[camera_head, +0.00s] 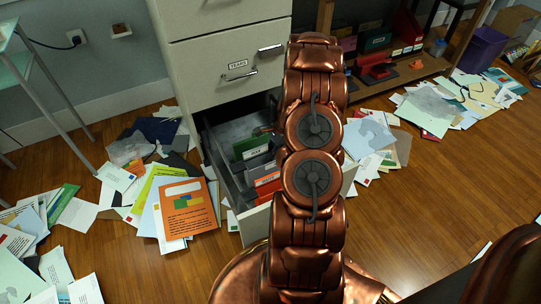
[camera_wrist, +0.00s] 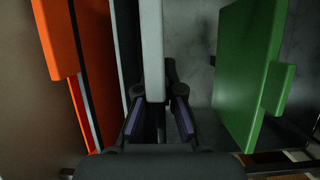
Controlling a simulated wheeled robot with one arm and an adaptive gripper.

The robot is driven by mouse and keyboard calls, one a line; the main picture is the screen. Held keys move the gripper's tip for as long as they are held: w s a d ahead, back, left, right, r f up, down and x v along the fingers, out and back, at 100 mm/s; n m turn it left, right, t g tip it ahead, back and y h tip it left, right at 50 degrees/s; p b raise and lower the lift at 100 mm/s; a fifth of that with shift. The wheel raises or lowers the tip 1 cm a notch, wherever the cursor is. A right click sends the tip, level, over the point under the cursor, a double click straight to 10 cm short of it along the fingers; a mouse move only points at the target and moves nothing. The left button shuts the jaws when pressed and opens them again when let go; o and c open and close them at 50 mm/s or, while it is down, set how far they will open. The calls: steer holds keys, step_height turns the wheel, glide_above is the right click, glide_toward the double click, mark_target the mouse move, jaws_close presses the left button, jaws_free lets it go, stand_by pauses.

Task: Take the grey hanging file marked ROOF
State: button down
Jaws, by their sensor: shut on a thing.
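The grey hanging file (camera_wrist: 152,45) stands upright in the middle of the wrist view. My gripper (camera_wrist: 158,93) has its two purple-padded fingers on either side of the file's lower edge in the picture and is shut on it. I cannot read a ROOF mark on it in the wrist view. In the head view the open bottom drawer (camera_head: 226,185) holds hanging files with small labels too small to read surely.
In the wrist view an orange file (camera_wrist: 62,40) stands to the left and a green file (camera_wrist: 245,65) to the right, with a gap beside the green one. The cabinet (camera_head: 225,65) rises behind the drawer. Papers (camera_head: 185,210) litter the floor around it.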

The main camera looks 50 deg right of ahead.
steer(key=shift+r+p, duration=3.05)
steer(key=shift+r, duration=1.7)
